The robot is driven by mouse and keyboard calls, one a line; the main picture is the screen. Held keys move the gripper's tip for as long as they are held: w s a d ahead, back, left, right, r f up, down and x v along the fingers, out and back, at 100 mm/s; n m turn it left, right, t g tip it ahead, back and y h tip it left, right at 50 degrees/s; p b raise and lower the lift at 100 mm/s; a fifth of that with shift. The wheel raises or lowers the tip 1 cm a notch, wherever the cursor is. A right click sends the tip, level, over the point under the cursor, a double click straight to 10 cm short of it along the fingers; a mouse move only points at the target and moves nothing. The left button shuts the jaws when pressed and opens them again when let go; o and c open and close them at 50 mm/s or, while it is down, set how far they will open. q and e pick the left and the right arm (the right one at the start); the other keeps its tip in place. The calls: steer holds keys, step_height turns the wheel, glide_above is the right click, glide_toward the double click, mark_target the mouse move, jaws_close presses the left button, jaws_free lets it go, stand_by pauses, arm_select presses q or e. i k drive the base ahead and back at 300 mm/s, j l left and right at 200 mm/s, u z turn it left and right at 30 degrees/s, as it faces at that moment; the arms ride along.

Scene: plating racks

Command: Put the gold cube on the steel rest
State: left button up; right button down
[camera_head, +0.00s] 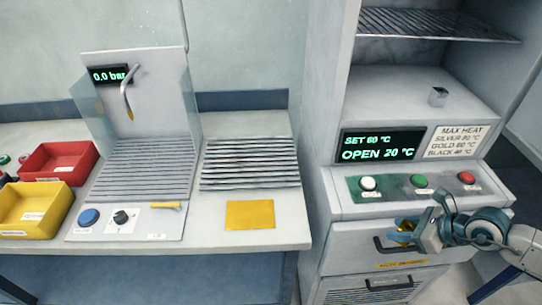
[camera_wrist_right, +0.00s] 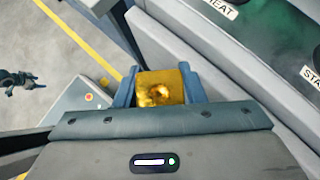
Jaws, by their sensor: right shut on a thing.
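My right gripper (camera_head: 408,232) is shut on the gold cube (camera_wrist_right: 161,88), which sits between the two blue-grey fingers in the right wrist view. In the head view the gold cube (camera_head: 405,226) is partly hidden by the fingers, in front of the cabinet's drawer handle. The steel rest, a slatted metal rack (camera_head: 250,163), lies bare on the bench, left of and apart from the gripper. My left gripper is absent from the head view. A small dark shape at the left edge of the right wrist view may be it, too small to read.
A yellow square (camera_head: 250,214) lies in front of the rack. A slatted wash stand with a spout (camera_head: 128,92), a red bin (camera_head: 60,162) and a yellow bin (camera_head: 34,208) stand left. The open cabinet (camera_head: 400,95) holds a small grey cube (camera_head: 438,96); its display reads OPEN 20 °C.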

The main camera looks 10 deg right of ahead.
mark_target(271, 165)
steer(key=i+j, duration=0.35)
steer(key=j, duration=0.15)
steer(key=i+j, duration=0.35)
steer(key=j, duration=0.1)
